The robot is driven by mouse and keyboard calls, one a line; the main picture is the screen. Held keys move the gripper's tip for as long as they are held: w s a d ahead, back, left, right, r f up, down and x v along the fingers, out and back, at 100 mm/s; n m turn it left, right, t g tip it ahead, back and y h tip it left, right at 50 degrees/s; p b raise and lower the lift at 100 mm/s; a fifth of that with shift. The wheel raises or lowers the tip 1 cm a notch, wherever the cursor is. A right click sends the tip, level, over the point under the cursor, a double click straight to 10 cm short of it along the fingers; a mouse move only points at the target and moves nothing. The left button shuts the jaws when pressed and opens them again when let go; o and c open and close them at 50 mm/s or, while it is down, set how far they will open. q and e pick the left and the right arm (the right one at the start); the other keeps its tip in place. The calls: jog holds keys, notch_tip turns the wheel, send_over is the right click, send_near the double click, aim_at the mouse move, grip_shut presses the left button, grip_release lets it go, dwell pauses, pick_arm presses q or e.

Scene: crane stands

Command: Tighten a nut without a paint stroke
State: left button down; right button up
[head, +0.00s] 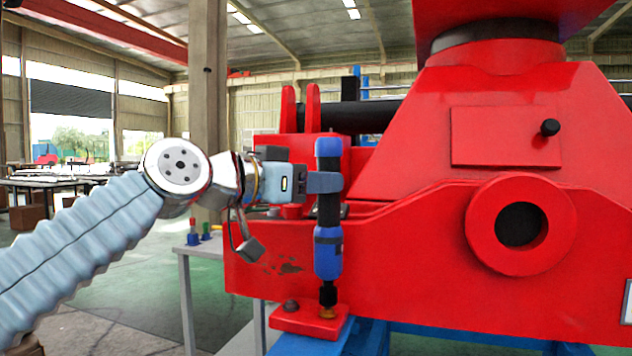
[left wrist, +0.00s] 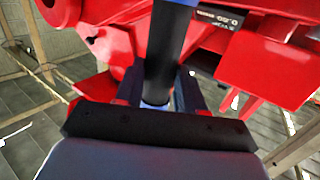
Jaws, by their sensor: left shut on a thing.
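My left gripper (head: 326,182) is shut on a blue and black tightening tool (head: 328,256), held upright by its dark middle part. The tool's black socket end points down at a brass-coloured nut (head: 327,313) on the red foot plate (head: 308,323). The socket appears to meet the nut's top; a small gap cannot be ruled out. A darker nut (head: 291,306) sits to its left on the same plate. Any paint stroke is too small to tell. In the left wrist view the tool's black shaft (left wrist: 168,50) runs between my fingers (left wrist: 160,92). My right gripper is not in view.
The large red crane body (head: 400,255) fills the right side, close behind the tool. A blue stand (head: 372,338) is under it. A grey table (head: 184,262) with small coloured items (head: 194,237) stands behind my left arm.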

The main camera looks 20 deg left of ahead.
pick_arm(q)
jog(key=shift+f+b, duration=0.9)
jog(key=shift+b, duration=0.35)
dwell(3.2)
